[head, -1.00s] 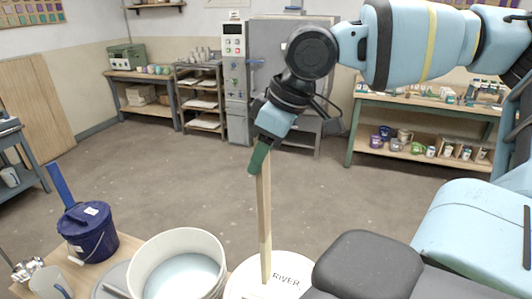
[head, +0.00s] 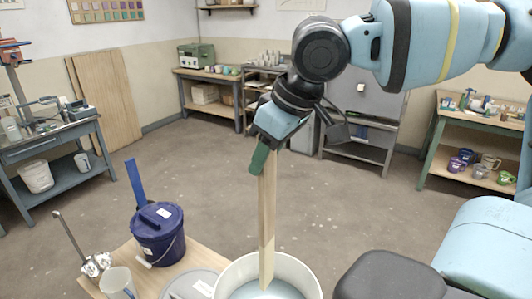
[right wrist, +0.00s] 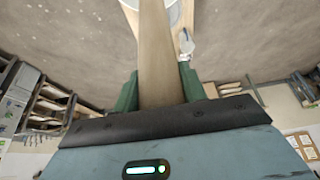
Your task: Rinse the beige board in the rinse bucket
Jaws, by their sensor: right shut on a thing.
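The beige board (head: 267,225) is a long, narrow strip that hangs nearly upright from my right gripper (head: 262,160). The green fingers are shut on its upper end. In the right wrist view the board (right wrist: 160,50) runs out between the fingers of the same gripper (right wrist: 158,92). A white bucket (head: 228,282) with pale blue water stands at the bottom of the head view, partly cut off. The board's lower end shows inside the bucket's opening, against the water. I cannot tell whether it touches the water. My left gripper is not in view.
A dark blue lidded bucket (head: 158,236) with a blue strip behind it stands on the wooden table (head: 118,286). A grey round lid (head: 190,286) and a mug (head: 117,284) are also there. The floor beyond is clear.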

